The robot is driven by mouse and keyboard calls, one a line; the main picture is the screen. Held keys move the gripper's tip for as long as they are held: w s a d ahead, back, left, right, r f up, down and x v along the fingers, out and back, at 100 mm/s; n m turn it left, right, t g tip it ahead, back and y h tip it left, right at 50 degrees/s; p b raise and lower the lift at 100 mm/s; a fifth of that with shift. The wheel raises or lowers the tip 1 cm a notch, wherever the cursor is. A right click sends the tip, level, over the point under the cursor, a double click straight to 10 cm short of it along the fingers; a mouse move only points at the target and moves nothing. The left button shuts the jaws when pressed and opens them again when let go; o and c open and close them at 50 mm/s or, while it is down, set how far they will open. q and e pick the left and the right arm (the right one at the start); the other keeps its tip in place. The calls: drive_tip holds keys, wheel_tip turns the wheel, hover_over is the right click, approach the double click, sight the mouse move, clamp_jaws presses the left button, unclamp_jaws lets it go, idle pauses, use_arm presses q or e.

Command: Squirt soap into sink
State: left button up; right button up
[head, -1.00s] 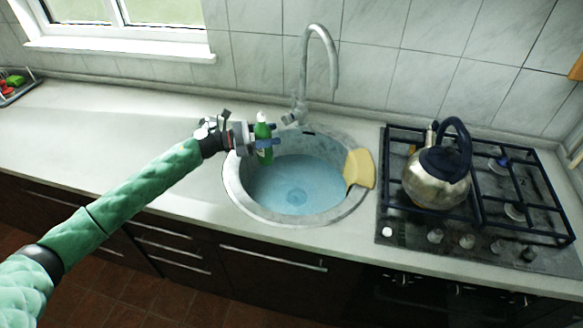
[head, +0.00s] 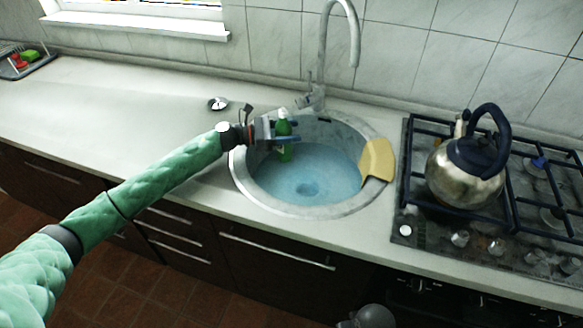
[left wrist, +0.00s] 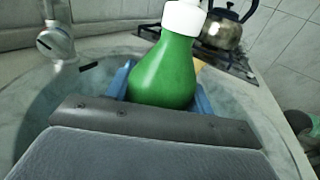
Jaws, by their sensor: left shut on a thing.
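A green soap bottle (head: 285,137) with a white cap is held upright over the left part of the round sink (head: 246,187). My left gripper (head: 287,138) is shut on the bottle, its blue fingers on either side of it. The bottle also shows close up in the left wrist view (left wrist: 165,72), leaning slightly right in that picture. The sink has a pale blue basin with a drain in the middle. My right gripper does not show.
A grey tap (head: 320,88) stands behind the sink. A yellow sponge or cloth (head: 377,160) lies on the sink's right rim. A kettle (head: 465,170) sits on the stove at the right. A small metal item (head: 218,103) lies on the counter; the left counter is mostly clear.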

use_arm(q)
drive_tip(key=shift+w+f, duration=0.1)
drive_tip(key=shift+f, duration=0.35)
drive_tip(key=shift+b, duration=0.3)
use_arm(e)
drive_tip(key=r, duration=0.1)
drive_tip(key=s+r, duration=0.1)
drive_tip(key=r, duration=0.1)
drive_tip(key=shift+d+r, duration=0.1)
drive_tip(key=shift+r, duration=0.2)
